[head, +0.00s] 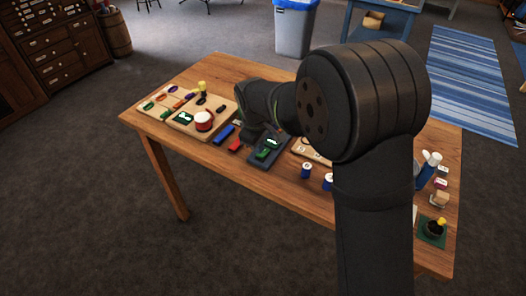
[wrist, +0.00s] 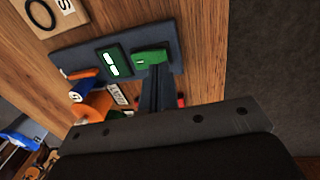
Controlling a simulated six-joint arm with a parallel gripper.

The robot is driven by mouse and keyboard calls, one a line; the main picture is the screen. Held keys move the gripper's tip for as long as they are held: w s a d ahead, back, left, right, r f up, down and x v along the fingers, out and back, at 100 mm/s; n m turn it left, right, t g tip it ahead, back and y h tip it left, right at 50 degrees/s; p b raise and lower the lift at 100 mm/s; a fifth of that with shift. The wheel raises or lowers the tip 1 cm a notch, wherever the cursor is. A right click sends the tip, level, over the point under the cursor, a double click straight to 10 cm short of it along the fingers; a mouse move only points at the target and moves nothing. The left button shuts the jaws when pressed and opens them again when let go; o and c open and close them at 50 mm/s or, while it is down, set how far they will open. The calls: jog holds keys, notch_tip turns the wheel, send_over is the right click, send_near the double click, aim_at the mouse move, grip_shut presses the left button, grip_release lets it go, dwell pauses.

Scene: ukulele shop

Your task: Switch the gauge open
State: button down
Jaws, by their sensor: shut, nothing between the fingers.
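The gauge looks to be the dark blue-grey panel (head: 256,160) near the middle of the table; it also shows in the wrist view (wrist: 85,60). On it are a dark green display (wrist: 114,62) with white marks and a brighter green raised block (wrist: 152,57). My gripper (wrist: 158,72) is shut and empty, its fingertips at the near edge of the green block. I cannot tell whether they touch. In the head view my wrist is just behind the panel, and the fingertips are not clear.
Left of the panel are a blue bar (head: 223,134), a red bar (head: 235,145) and a wooden board (head: 181,131) with a red-and-white drum-like part. Blue-and-white cylinders (head: 307,171) stand to the right.

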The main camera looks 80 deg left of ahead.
aim_at(259, 156)
jog(key=shift+f, duration=1)
dwell(0.7)
jog(key=shift+r, duration=3.5)
notch_tip(259, 156, down, 7)
jog(key=shift+r, duration=0.1)
jog(key=shift+r, duration=0.1)
